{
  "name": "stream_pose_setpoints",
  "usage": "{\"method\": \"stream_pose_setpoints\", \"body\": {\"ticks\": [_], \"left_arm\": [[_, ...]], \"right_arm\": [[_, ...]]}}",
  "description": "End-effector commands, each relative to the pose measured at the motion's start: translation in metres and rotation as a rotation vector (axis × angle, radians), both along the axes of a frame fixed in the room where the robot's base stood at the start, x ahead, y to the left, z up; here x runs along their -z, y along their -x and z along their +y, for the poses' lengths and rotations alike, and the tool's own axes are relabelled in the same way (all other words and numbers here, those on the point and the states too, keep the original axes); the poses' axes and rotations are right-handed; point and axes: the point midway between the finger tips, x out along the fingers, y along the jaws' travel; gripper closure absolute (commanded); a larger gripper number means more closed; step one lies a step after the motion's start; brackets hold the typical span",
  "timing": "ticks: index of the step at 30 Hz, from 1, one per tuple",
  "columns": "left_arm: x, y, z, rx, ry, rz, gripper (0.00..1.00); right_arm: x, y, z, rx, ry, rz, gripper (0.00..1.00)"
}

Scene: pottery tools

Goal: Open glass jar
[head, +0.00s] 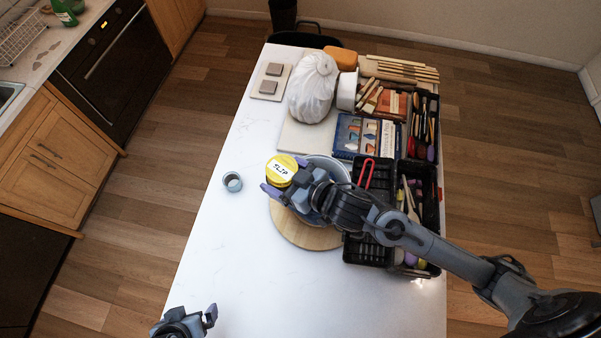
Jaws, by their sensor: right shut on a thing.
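A small grey-blue round vessel with an open top (232,182) stands on the white table to the left, apart from the gripper. My left gripper (190,319) is at the bottom edge, partly cut off and far from the lid; I cannot tell its opening.
A bowl (337,166) sits on the wooden board (298,232), partly behind my right arm. Black tool trays (431,212) line the right side. A wrapped white bag (312,90), brushes and boxes fill the back. The white table (290,290) is clear at the front.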

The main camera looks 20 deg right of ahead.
Motion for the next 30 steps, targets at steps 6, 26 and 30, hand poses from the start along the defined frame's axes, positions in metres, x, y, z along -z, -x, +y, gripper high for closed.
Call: {"method": "stream_pose_setpoints", "body": {"ticks": [6, 26, 30], "left_arm": [[0.0, 0.0, 0.002, 0.005, -0.007, 0.0, 0.0], [0.0, 0.0, -0.001, -0.001, 0.002, 0.0, 0.0], [0.0, 0.0, -0.001, -0.004, 0.005, 0.0, 0.0]], "right_arm": [[-0.023, -0.004, 0.026, -0.118, -0.001, -0.009, 0.8], [-0.016, 0.008, 0.053, -0.224, -0.004, 0.003, 0.97], [0.007, 0.019, 0.052, -0.181, -0.005, 0.005, 0.97]]}}
